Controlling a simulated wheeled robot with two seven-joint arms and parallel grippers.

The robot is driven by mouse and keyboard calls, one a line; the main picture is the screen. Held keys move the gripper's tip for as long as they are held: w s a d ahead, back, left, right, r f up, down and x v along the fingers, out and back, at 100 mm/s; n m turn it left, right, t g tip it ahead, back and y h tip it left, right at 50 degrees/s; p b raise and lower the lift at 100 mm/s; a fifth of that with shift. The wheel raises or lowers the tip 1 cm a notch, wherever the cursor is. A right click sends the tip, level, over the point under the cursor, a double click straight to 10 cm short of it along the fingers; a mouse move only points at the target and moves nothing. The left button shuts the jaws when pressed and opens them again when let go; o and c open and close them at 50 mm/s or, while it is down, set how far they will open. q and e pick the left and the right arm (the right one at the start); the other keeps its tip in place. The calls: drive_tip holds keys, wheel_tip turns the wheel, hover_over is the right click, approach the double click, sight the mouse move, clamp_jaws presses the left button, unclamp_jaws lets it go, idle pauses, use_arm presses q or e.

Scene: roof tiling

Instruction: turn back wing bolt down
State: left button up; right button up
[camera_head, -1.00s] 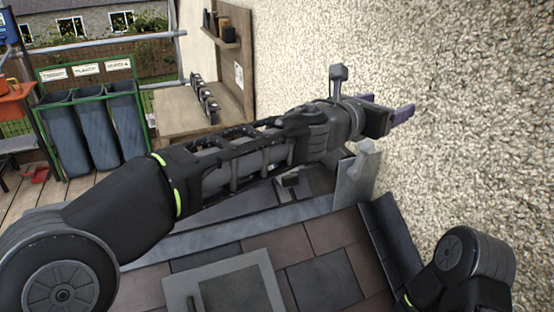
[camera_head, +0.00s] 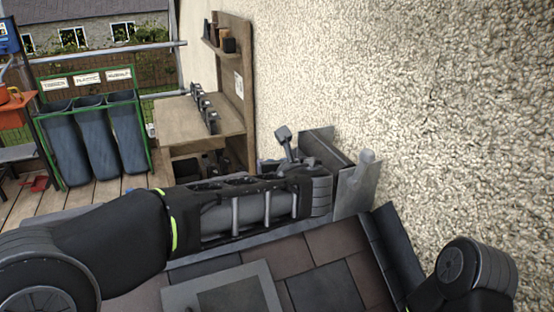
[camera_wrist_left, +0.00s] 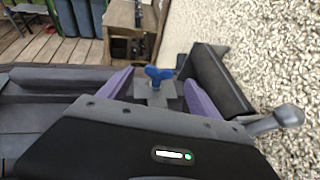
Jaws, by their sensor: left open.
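A blue wing bolt (camera_wrist_left: 158,75) stands on a grey metal plate (camera_wrist_left: 155,94) in the left wrist view. My left gripper (camera_wrist_left: 159,82) is open, with one purple finger to the left of the bolt and one to the right. The bolt sits between the fingers in the picture, with a visible gap on both sides; I cannot tell how far ahead of the fingertips it is. In the head view my left gripper (camera_head: 268,165) is mostly hidden behind its own wrist, and the bolt is hidden. My right gripper is out of view; only its arm shows at lower right.
The rough wall (camera_head: 420,110) runs close along the right. A dark angled piece (camera_wrist_left: 218,80) stands right of the bolt. Roof tiles (camera_head: 325,285) lie below my left arm. A wooden bench (camera_head: 190,118) and bins (camera_head: 95,140) stand beyond.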

use_arm(q)
drive_tip(key=p+x, duration=0.1)
drive_tip(key=x, duration=0.6)
drive_tip(key=shift+w, duration=0.3)
drive_tip(key=shift+c, duration=0.2)
